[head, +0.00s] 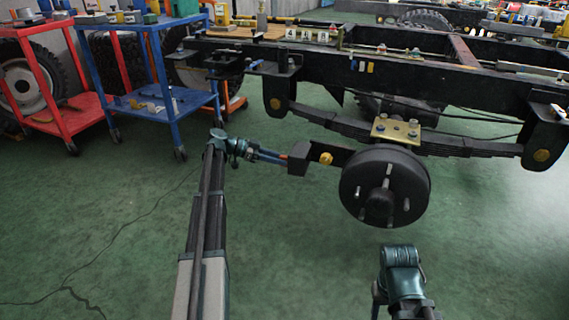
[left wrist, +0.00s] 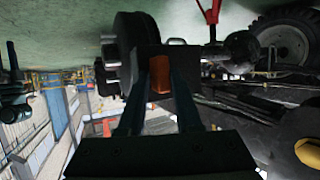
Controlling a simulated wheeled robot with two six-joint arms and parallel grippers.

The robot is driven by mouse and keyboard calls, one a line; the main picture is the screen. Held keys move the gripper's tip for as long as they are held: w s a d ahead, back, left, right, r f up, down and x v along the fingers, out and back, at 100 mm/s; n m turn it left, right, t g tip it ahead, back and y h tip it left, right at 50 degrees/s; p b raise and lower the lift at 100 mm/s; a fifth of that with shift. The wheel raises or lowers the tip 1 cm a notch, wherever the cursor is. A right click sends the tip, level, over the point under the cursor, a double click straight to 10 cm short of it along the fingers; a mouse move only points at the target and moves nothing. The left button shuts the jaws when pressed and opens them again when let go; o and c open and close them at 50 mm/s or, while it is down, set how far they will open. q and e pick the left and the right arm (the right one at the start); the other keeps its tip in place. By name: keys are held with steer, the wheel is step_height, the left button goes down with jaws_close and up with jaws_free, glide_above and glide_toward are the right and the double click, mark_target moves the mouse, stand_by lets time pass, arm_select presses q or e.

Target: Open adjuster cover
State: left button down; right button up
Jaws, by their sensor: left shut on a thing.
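My left gripper (head: 281,159) reaches in from the left to the black bracket arm (head: 303,158) beside the brake drum (head: 386,187). In the left wrist view its two fingers stand on either side of a small orange piece (left wrist: 160,75), and the gripper is shut on it. I take this orange piece to be the adjuster cover. It sits at the end of the dark bracket, and whether it is tilted open cannot be told. A yellow bolt head (head: 326,158) shows on the bracket. My right arm's teal joint shows at the bottom, but its fingers do not show.
The black truck chassis rail (head: 450,84) runs across the back, with a leaf spring (head: 345,122) below it. A blue cart (head: 165,102) and a red cart (head: 85,112) stand at the left. The green floor in front is clear.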

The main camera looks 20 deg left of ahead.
arm_select(q)
steer(key=shift+w+a+r, duration=0.1)
steer(key=shift+w+a, duration=0.45)
steer(key=shift+w, duration=0.4)
steer(key=shift+w+a, duration=0.55)
steer(key=shift+w, duration=0.35)
steer(key=c, duration=0.8)
jaws_free()
steer(key=shift+d, duration=0.1)
steer(key=p+v, duration=0.5)
steer(key=v, duration=0.9)
steer(key=shift+s+a+f, duration=0.2)
steer(key=shift+s+a, duration=0.15)
steer(key=shift+a, duration=0.05)
